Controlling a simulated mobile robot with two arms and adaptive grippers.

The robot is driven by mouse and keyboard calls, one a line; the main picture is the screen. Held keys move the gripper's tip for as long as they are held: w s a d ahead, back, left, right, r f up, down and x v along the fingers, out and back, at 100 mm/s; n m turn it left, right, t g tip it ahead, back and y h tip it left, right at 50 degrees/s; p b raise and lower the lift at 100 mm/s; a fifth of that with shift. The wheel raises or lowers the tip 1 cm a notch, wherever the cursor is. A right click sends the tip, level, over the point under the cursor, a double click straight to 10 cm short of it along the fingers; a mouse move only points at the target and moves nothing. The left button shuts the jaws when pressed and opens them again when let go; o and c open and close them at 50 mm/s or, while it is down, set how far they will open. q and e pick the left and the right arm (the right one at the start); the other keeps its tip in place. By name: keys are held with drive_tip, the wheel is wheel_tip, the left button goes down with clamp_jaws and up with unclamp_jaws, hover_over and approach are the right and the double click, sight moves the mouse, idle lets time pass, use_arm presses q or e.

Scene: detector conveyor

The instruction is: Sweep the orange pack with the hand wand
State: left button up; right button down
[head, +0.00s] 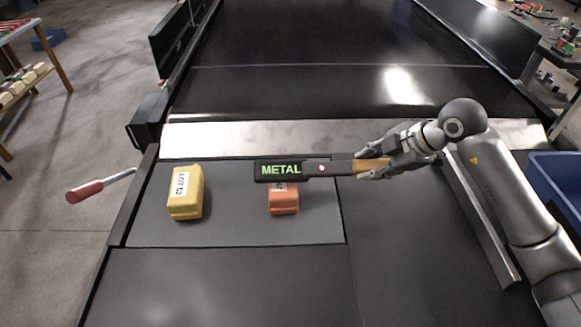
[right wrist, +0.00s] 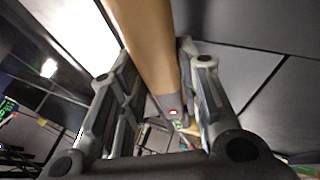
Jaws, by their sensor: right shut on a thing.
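The orange pack (head: 284,203) lies on the grey mat (head: 240,232), its upper part partly covered by the wand in the head view. The hand wand (head: 322,169) is black with a tan handle and a head that reads METAL in green; it extends level to the left over the pack. I cannot tell whether it touches the pack. My right gripper (head: 375,169) is shut on the wand's handle. The right wrist view shows the tan handle (right wrist: 143,45) between the fingers (right wrist: 160,100). My left gripper is not in view.
A yellow pack (head: 186,193) labelled LOT 52 lies left on the mat. The dark conveyor belt (head: 300,85) stretches behind a pale metal strip (head: 240,137). A red-handled lever (head: 85,192) sticks out at left. A blue bin (head: 560,185) stands at right. The front surface is clear.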

idle(0.7)
drive_tip(key=shift+r, duration=3.05)
